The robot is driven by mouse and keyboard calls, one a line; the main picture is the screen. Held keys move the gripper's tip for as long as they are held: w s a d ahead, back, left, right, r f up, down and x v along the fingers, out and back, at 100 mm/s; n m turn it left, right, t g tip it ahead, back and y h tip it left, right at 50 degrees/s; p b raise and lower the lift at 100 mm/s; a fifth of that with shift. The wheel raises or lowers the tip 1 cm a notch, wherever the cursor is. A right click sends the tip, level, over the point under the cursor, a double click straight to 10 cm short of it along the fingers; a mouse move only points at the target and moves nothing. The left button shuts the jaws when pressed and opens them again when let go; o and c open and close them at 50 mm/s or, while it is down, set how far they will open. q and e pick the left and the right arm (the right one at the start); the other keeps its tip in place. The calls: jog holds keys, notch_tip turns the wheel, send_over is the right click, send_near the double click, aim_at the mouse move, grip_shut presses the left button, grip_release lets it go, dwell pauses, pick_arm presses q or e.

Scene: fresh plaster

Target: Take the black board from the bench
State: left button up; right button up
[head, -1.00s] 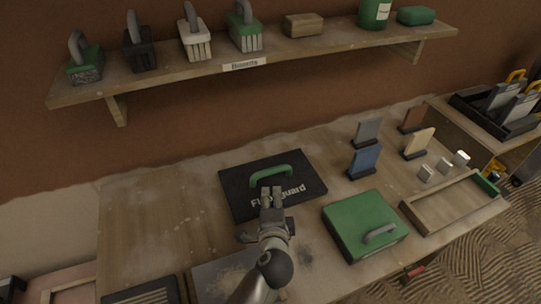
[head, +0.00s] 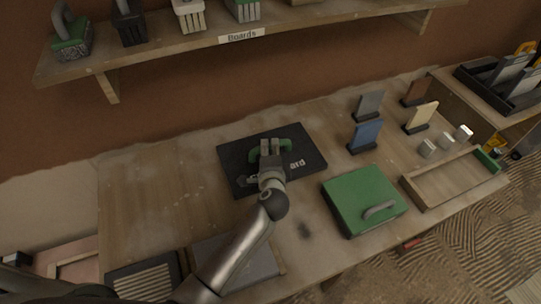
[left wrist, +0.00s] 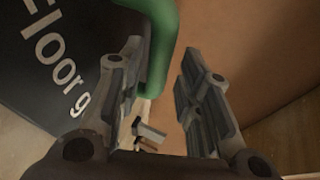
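The black board (head: 232,167) lies flat on the wooden bench (head: 140,215), with a green handle on its top and white lettering partly hidden by my arm. In the left wrist view the board (left wrist: 40,75) fills the left side, and its green handle (left wrist: 158,50) stands just beyond the fingers. My left gripper (head: 270,148) is over the board at the handle. In the left wrist view its two fingers (left wrist: 165,90) are apart, with the handle near the left finger; contact cannot be told. My right gripper is not in view.
A green case (head: 360,195) with a grey handle stands right of the board. Upright sample plates (head: 365,135) and a wooden tray (head: 455,180) are farther right. A shelf (head: 240,50) hangs above the back.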

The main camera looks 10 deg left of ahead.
aim_at(270, 148)
pick_arm(q)
jog(key=shift+x, duration=1.85)
jog(key=shift+c, duration=0.5)
jog(key=shift+s, duration=0.1)
grip_shut()
